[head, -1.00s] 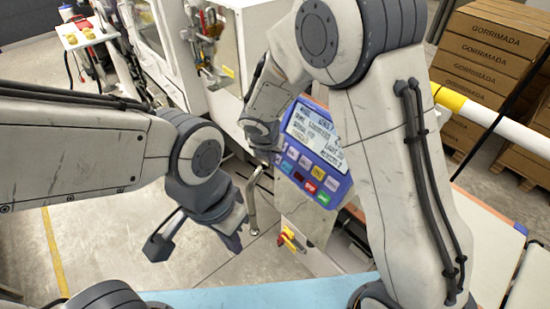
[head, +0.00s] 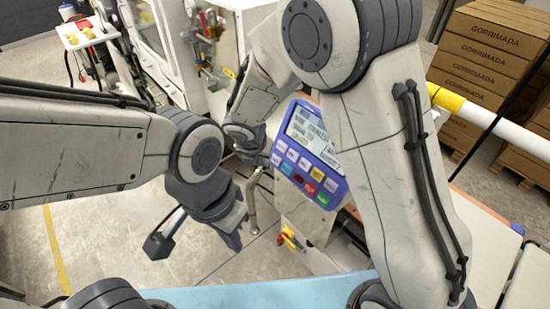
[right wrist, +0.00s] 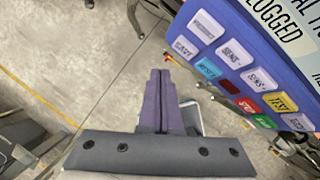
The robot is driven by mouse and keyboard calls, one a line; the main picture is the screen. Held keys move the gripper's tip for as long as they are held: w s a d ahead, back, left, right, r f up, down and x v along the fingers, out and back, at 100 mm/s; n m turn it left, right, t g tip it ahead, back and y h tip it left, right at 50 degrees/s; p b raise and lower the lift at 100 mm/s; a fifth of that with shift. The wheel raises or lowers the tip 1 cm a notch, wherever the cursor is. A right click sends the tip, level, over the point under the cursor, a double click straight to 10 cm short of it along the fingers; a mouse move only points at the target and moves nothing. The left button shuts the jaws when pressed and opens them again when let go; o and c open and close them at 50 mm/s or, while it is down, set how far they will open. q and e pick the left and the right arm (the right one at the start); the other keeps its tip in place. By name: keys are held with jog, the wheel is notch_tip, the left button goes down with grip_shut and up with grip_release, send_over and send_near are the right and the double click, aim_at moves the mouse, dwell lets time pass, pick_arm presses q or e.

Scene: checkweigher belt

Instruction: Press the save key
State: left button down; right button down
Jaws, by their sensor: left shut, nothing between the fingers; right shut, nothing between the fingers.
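In the right wrist view the panel (right wrist: 243,42) fills the upper right. The screen (right wrist: 285,25) shows the word "LOGGED". My right gripper (right wrist: 160,74) is shut and empty, left of the keys and apart from them. My left gripper (head: 231,236) is shut and empty, low and left of the panel.
A red and yellow switch (head: 289,239) sits on the metal post below the panel. A bent metal bar (head: 251,203) stands left of it. Stacked cartons (head: 490,45) and a white and yellow rail (head: 490,115) are at the right. Open floor lies at the left.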

jog(key=shift+s+a+r+p, duration=0.15)
jog(key=shift+s+a+r, duration=0.1)
jog(key=shift+s+a, duration=0.15)
jog(key=shift+s+a+r+p, duration=0.15)
jog(key=shift+s+a+r, duration=0.1)
jog(key=shift+a, duration=0.2)
jog(key=shift+a+r, duration=0.1)
jog(key=s+a+p, duration=0.1)
jog(key=s+a+r+p, duration=0.1)
jog(key=s+a+r, duration=0.1)
jog(key=a, duration=0.1)
jog(key=shift+a+r+p, duration=0.1)
jog(key=shift+r+p, duration=0.15)
jog(key=shift+p, duration=0.15)
